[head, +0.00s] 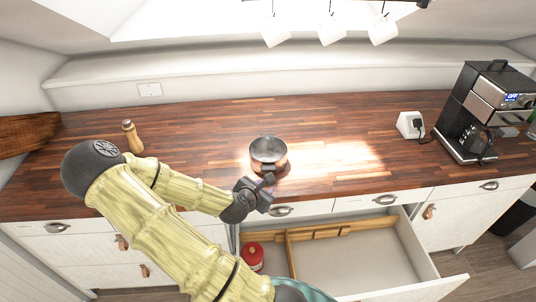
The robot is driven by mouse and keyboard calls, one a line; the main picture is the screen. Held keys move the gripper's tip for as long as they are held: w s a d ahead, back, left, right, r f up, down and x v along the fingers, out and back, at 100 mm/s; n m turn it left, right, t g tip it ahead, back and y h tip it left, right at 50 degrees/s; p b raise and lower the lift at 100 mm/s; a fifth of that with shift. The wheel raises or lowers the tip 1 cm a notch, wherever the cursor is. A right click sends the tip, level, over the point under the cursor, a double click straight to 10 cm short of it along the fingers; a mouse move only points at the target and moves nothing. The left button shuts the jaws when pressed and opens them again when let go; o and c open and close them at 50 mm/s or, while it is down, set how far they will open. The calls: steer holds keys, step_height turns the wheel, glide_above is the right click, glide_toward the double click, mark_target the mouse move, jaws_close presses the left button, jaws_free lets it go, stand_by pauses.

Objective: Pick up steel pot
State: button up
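My gripper (268,179) is at the near side of the pot, right by that part. The fingers are small and dark here, so I cannot tell whether they touch or grip it. My arm comes up from the bottom of the picture.
A wooden mill (132,137) stands at the left and a coffee machine (487,111) at the right. A drawer (360,262) below the counter is open, with a red canister (252,256) inside. The counter around the pot is clear.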

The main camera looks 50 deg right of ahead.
steer(key=r+n, duration=0.1)
steer(key=d+r+n+h, duration=0.1)
steer(key=d+r+n+t, duration=0.1)
steer(key=r+n, duration=0.1)
steer(key=shift+w+d+h, duration=0.2)
steer(key=shift+w+h, duration=0.2)
steer(key=b+x, duration=0.4)
steer(key=x, duration=0.7)
steer(key=shift+d, duration=0.2)
steer(key=shift+w+f, duration=0.15)
